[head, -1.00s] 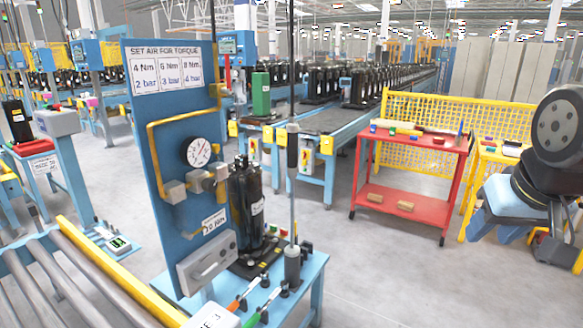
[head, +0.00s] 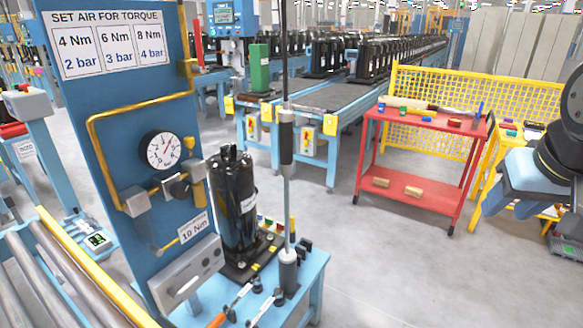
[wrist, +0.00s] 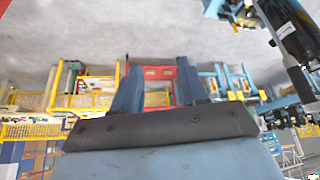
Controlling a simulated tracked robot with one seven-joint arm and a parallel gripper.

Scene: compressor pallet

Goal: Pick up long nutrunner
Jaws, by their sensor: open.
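The long nutrunner (head: 286,142) appears to be the tall upright tool with a dark grip and thin grey shaft, in front of the black compressor (head: 233,200). Its lower end is at a grey cup (head: 288,270) on the blue bench; whether it sits inside is unclear. In the wrist view, a grey rod-like part (wrist: 301,84), probably the same tool, shows at the right edge beside a black cylinder. My gripper (wrist: 158,64) is open, with nothing between its fingers, well apart from the tool.
A blue panel (head: 75,110) with a gauge (head: 163,150) stands left of the compressor. Orange- and green-handled tools lie at the bench front. A red cart (head: 425,122) and yellow mesh fence (head: 440,85) stand behind right. Grey floor (head: 385,265) is clear between bench and cart.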

